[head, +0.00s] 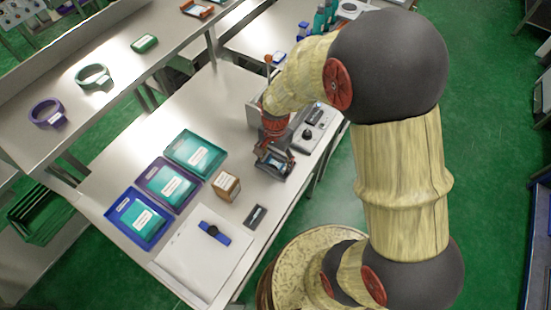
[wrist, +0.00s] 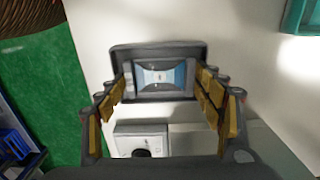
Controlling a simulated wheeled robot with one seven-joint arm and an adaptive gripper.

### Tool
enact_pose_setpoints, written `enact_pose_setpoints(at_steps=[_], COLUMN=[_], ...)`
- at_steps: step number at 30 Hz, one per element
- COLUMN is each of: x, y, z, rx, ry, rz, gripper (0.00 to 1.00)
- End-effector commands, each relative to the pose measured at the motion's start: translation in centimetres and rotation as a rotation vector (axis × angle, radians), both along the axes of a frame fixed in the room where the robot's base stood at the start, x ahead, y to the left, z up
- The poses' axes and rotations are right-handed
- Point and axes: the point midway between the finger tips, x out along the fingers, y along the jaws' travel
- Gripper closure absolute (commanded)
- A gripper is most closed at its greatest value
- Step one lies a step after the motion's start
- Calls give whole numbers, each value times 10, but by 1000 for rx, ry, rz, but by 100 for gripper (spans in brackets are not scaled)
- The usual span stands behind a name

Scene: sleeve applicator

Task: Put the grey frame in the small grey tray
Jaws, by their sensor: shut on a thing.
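The grey frame (wrist: 138,89), with a pale blue and white middle, is between my gripper's fingertips (wrist: 160,80) in the wrist view. The gripper is shut on its two sides. The small dark grey tray (wrist: 158,47) lies directly behind the frame, its rounded rim showing around the frame's top and sides. I cannot tell if the frame touches the tray floor. In the head view my gripper (head: 273,145) points down over the tray (head: 281,173) near the bench's right edge. The fingers partly hide the frame there.
A grey device with a black knob (head: 307,134) stands right beside the tray. A brown box (head: 226,186), a small dark item (head: 255,216), a white sheet with a blue-strapped watch (head: 213,233) and teal, purple and blue trays (head: 143,218) lie to the left.

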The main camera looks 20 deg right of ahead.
Motion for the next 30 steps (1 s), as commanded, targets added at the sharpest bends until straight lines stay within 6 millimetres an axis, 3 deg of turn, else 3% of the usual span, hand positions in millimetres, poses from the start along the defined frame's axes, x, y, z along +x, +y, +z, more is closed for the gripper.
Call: enact_pose_setpoints(at_steps=[1,2,11,23,30], x=[0,0,0,0,1], y=[0,0,0,0,0], z=[-3,-2,-2,4,43], rx=[-1,0,0,0,0], ry=[1,0,0,0,-4], rz=[0,0,0,0,0], gripper=[60,31,14,14,14])
